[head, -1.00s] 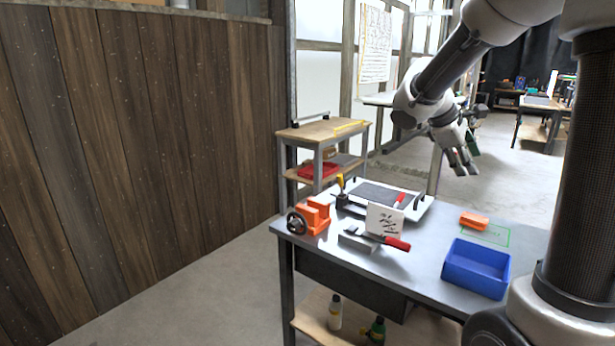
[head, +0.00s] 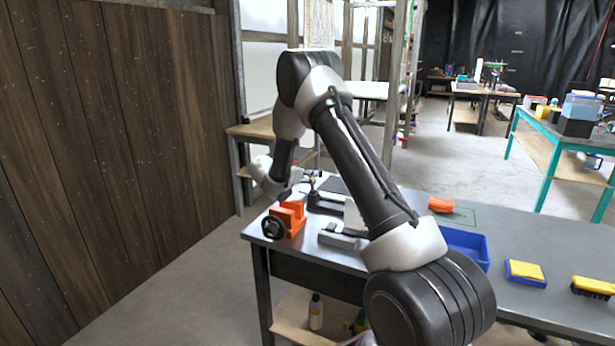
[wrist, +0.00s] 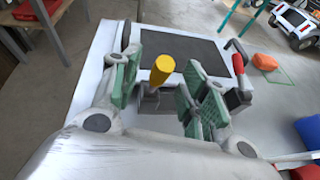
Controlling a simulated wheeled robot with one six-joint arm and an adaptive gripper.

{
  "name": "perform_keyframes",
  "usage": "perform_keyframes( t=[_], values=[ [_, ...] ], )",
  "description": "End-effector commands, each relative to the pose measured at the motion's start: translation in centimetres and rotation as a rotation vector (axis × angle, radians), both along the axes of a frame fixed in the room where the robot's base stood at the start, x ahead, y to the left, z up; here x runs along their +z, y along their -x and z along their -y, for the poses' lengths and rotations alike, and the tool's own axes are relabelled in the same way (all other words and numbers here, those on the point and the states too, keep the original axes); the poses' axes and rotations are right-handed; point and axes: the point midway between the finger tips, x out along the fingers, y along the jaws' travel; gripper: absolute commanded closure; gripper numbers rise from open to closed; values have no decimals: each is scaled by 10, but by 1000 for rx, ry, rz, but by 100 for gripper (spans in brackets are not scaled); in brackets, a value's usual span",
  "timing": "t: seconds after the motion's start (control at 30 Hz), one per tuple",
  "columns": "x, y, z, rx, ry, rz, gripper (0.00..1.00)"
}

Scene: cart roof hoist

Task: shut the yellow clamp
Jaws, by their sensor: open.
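My gripper (wrist: 160,84) is open, with one green-padded finger on each side of the handle. I see gaps on both sides, so the fingers look apart from it. In the head view my arm reaches over the bench to the clamp's place, and the clamp is mostly hidden there.
A red-handled clamp (wrist: 238,64) stands on the plate's right side. On the bench, an orange vise (head: 285,220) sits at the left corner. A blue bin (head: 468,245), an orange block (head: 441,205), a sponge (head: 526,273) and a brush (head: 593,287) lie to the right.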

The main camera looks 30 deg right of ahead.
Motion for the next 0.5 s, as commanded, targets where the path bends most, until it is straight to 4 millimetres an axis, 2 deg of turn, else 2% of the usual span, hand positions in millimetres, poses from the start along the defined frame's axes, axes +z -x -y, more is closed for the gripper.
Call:
perform_keyframes(
  t=[0.03, 0.2, 0.5],
  values=[
    [-4, -3, 8, -2, 0, -1, 56],
    [-11, -12, 23, -2, 0, 0, 56],
    [-12, -15, 27, 0, 0, 1, 56]
  ],
)
